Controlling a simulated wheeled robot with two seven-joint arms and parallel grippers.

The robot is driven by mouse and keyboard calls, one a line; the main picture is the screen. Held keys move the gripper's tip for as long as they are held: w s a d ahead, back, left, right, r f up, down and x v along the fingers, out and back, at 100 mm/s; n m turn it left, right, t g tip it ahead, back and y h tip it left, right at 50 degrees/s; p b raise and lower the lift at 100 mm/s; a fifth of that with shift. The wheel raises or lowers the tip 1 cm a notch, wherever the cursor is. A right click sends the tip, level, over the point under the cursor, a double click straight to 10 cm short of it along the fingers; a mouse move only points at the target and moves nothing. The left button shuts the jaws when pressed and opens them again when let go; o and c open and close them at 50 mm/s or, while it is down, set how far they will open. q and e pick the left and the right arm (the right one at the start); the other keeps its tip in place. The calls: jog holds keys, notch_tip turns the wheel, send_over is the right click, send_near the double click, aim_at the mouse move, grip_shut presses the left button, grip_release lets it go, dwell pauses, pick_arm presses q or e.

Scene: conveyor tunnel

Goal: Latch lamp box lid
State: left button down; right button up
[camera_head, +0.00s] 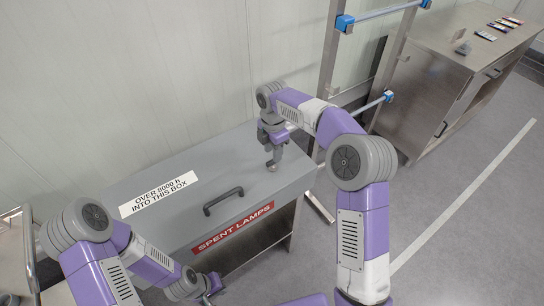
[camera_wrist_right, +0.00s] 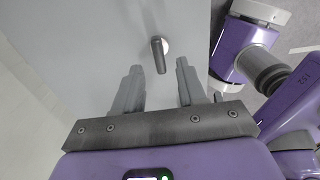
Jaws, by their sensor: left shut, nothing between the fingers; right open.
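The grey lamp box (camera_head: 225,173) stands against the wall with its lid down. Its lid has a dark bar handle (camera_head: 223,201). A short grey peg-like latch lever (camera_wrist_right: 158,55) on a pale round base stands out of the lid surface in the right wrist view. My right gripper (camera_head: 272,163) is over the right part of the lid, pointing down. Its fingers are open, and the lever lies between and just beyond the tips, with nothing gripped. My left gripper (camera_head: 213,288) is shut and empty, low in front of the box, partly hidden by its arm.
The lid carries a white label, and the box front a red "SPENT LAMPS" sign (camera_head: 232,228). A metal frame with blue joints (camera_head: 345,23) stands close right of the box. A steel cabinet (camera_head: 430,85) with small items on top is further right. The floor (camera_head: 450,220) at right is clear.

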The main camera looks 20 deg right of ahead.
aim_at(273, 164)
notch_tip(273, 164, down, 4)
jog(key=shift+f+b, duration=0.1)
jog(key=shift+b, duration=0.45)
grip_shut()
